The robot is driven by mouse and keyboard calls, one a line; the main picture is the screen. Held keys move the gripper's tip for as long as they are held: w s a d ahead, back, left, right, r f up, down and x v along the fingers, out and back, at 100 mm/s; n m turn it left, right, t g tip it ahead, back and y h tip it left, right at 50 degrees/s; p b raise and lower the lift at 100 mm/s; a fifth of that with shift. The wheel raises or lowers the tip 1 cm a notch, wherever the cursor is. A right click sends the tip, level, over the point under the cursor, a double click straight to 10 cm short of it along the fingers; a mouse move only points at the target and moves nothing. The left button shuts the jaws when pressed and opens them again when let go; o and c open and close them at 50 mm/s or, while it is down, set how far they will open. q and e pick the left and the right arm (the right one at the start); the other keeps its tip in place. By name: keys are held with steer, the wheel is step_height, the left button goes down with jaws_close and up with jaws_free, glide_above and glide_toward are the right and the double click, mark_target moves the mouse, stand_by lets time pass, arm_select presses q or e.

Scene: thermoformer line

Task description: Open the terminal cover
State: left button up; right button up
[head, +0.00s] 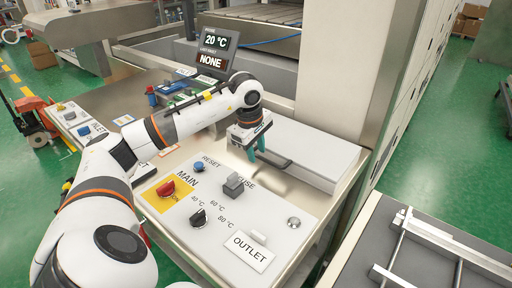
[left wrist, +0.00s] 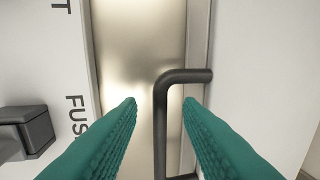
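The terminal cover appears to be the large white flat box (head: 312,148) at the right rear of the control panel. It lies closed in the head view. A black bar handle (head: 274,159) stands out from its near left side. My left gripper (head: 256,147) is over that handle with its teal fingers pointing down. In the left wrist view the fingers (left wrist: 160,102) are open, one on each side of the black handle (left wrist: 161,120), and gaps show between them and the bar. My right gripper is not in view.
The panel beside it carries a red main switch (head: 166,188), a blue reset button (head: 199,166), a grey fuse block (head: 233,185), a black temperature knob (head: 198,218) and an outlet label (head: 249,251). A display (head: 214,50) stands behind. A machine column (head: 343,70) rises behind the cover.

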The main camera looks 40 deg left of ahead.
arm_select(q)
jaws_close()
steer(key=shift+r, duration=0.1)
